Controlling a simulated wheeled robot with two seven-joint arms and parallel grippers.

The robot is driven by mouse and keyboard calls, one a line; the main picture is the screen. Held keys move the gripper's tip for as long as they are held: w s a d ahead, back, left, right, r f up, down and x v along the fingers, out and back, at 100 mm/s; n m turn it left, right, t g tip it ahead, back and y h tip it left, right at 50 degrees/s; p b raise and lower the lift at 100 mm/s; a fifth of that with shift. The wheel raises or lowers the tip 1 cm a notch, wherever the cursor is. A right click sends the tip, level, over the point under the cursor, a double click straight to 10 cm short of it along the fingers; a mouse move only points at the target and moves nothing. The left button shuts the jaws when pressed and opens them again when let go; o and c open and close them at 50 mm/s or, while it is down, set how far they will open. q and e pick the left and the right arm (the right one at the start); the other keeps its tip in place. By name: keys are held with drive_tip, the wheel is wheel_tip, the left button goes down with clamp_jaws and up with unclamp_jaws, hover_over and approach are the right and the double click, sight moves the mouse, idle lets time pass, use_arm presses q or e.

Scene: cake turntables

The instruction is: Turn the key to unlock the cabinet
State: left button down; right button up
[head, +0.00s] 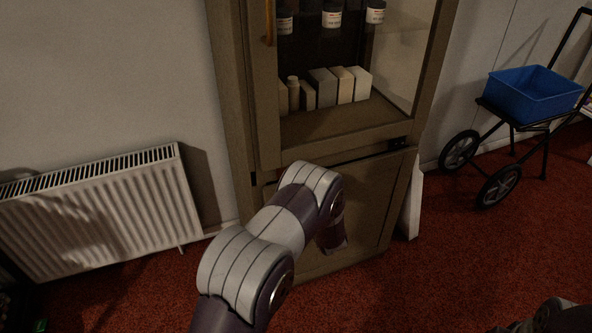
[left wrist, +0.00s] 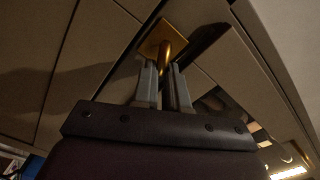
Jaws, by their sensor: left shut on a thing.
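The cabinet (head: 365,205) is a tall brown-grey unit with bottles and boxes behind its upper opening and a plain lower door. In the left wrist view, a brass key or stem (left wrist: 166,50) sticks out from a square brass plate (left wrist: 152,40) on the cabinet face. My left gripper (left wrist: 163,76) is shut on the brass key, one finger on each side of it. In the head view my left arm reaches to the cabinet's lower door, and its fingers and the key are hidden behind the wrist. My right gripper is not in view.
A white radiator (head: 100,210) is on the wall left of the cabinet. A blue crate (head: 532,95) on a wheeled trolley stands at the right. A brass handle (head: 270,22) is on the upper door. Red carpet (head: 460,250) lies open at the right.

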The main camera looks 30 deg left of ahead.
use_arm(q)
drive_tip(key=shift+w+f+m+p, duration=0.15)
drive_tip(key=shift+m+p, duration=0.6)
drive_tip(key=shift+m, duration=0.65)
drive_tip(key=shift+f+m+p, duration=0.1)
drive_tip(key=shift+m+p, duration=0.65)
drive_tip(key=shift+m, duration=0.65)
drive_tip(key=c, duration=1.2)
unclamp_jaws()
drive_tip(key=shift+o, duration=0.2)
drive_tip(key=shift+f, duration=0.2)
drive_tip(key=p+v, duration=0.2)
drive_tip(key=v, duration=1)
drive_tip(key=shift+d, duration=0.25)
